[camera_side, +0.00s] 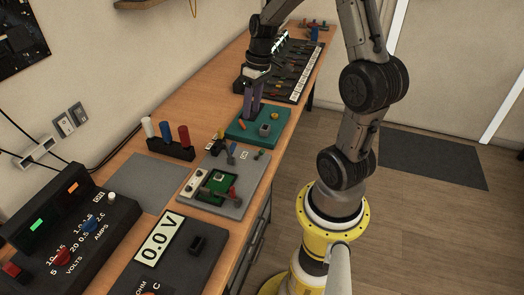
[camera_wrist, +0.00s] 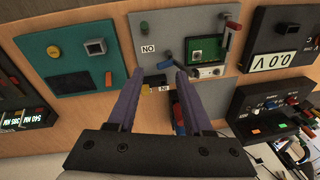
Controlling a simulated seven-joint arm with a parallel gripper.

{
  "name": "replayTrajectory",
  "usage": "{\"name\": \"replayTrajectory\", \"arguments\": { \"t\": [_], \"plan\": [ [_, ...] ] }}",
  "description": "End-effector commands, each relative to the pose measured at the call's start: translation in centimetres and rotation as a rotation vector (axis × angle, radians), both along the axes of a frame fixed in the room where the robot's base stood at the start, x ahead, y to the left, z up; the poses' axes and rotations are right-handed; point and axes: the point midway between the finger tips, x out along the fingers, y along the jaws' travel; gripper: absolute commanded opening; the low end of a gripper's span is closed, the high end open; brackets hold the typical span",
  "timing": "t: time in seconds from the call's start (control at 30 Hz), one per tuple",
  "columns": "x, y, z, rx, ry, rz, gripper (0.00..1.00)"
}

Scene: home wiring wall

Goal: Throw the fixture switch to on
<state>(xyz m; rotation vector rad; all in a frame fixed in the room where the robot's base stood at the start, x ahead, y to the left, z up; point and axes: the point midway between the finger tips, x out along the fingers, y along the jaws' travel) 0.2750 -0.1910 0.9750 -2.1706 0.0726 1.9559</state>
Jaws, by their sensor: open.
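A grey fixture panel (camera_side: 247,180) lies on the bench with a green circuit board (camera_side: 216,183) and a red-handled lever (camera_side: 233,193). A small lever with a dark blue end (camera_side: 231,151) stands near the panel's far edge.
The teal panel (camera_side: 274,135) lies just beyond the grey one. A dark rack with white, blue and red handles (camera_side: 171,150) stands to its left. A 0.0 V meter (camera_side: 160,237) and a power supply (camera_side: 72,225) are nearer. A tool tray (camera_side: 300,55) lies far back.

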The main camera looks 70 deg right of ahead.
Motion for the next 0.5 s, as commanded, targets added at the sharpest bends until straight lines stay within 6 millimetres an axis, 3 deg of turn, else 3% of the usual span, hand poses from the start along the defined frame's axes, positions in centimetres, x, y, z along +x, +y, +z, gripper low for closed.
{"name": "replayTrajectory", "arguments": {
  "t": [0.03,0.1,0.2,0.37,0.5],
  "plan": [
    [-1.0,-1.4,-1.6,0.031,0.031,-0.057,0.51],
    [-2.2,-2.5,-3.0,0.058,0.059,-0.105,0.51],
    [-3.3,-3.2,-3.8,0.076,0.075,-0.143,0.51],
    [-3.5,-3.3,-4.6,0.078,0.077,-0.155,0.51],
    [-3.4,-2.8,-6.6,0.079,0.078,-0.152,0.51]
  ]
}}
